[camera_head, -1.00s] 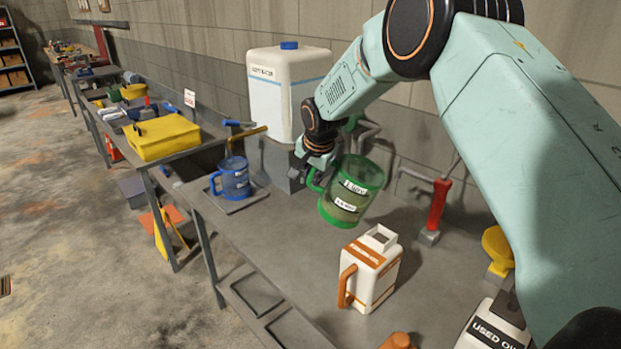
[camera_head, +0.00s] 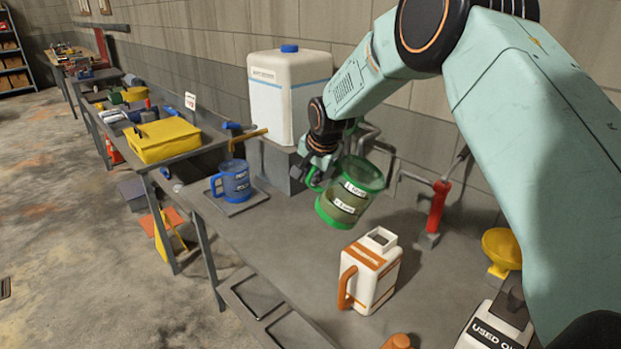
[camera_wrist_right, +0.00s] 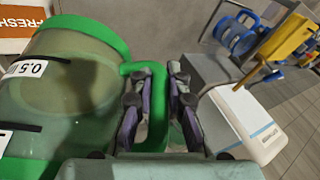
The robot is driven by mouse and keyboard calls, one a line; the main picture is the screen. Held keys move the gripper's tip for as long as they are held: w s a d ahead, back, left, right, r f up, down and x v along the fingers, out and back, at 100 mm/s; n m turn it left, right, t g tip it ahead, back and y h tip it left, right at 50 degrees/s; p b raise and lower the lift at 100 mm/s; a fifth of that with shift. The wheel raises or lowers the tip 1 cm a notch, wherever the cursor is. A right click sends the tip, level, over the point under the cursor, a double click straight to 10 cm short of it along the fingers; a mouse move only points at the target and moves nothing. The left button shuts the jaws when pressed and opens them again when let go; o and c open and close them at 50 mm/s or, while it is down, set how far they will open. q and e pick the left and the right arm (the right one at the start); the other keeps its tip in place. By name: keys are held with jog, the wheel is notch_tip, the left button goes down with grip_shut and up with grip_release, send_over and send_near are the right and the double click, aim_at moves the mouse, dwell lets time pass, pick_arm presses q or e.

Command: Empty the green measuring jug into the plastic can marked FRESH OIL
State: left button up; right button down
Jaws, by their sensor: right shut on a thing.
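The green measuring jug (camera_head: 349,193) is held above the bench, tilted a little, up and behind the white can. It also fills the left of the right wrist view (camera_wrist_right: 75,85), with murky liquid showing through its clear wall. My right gripper (camera_head: 318,172) is shut on the jug's green handle; in the right wrist view (camera_wrist_right: 158,105) its fingers close on that handle. The white can with orange bands and an orange handle (camera_head: 370,270) stands upright on the bench with its square mouth open. Part of a "FRESH" label (camera_wrist_right: 290,25) shows in the wrist view. My left gripper is not in view.
A blue jug (camera_head: 234,182) stands on a tray at the left. A large white water container (camera_head: 288,95) stands behind. A red-handled tool (camera_head: 437,208), a yellow funnel (camera_head: 502,247) and a "USED OIL" can (camera_head: 497,328) stand at the right. Bare bench lies left of the white can.

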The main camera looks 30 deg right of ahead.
jog(key=shift+r, duration=0.25)
jog(key=shift+w+d, duration=0.1)
jog(key=shift+w, duration=0.1)
jog(key=shift+s+r, duration=0.15)
jog(key=shift+s, duration=0.05)
jog(key=shift+w, duration=0.15)
dwell(0.4)
jog(key=shift+r+t+y+b, duration=0.2)
jog(key=shift+t+y+b, duration=0.1)
jog(key=shift+t+y, duration=0.1)
dwell(0.3)
jog(key=shift+r+b, duration=0.2)
jog(key=shift+b, duration=0.3)
